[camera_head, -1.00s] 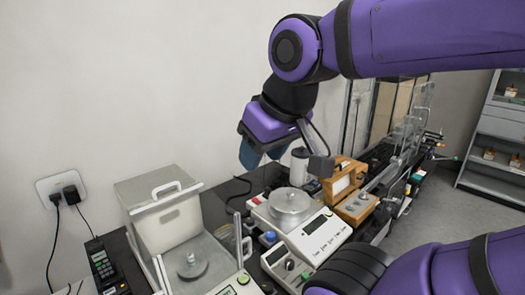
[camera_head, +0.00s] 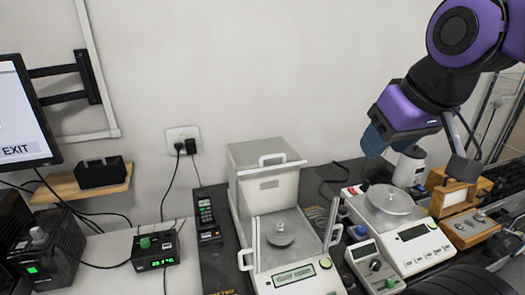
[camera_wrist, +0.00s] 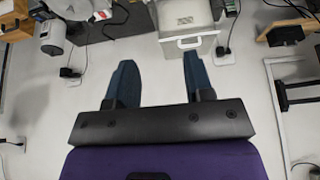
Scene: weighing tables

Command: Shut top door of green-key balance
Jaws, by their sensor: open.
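The green-key balance (camera_head: 300,278) stands on the dark bench, with a green key (camera_head: 325,263) beside a lit display that appears to read "door open". Its pan (camera_head: 281,236) is bare, with a small knob in the middle. The white handle of the top door (camera_head: 272,158) shows at the upper front edge of the white rear housing (camera_head: 270,190); the space above the pan looks uncovered. In the wrist view the white housing and handle (camera_wrist: 187,41) lie beyond the fingers. My gripper (camera_head: 374,143) is open and empty, up and to the right of the balance, touching nothing.
A second balance (camera_head: 390,200) with a round pan stands to the right, near a white jar (camera_head: 409,167) and a wooden box (camera_head: 455,196). A black handset (camera_head: 206,213) is to the left. A monitor (camera_head: 25,115) is at far left. The wall above the balance is clear.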

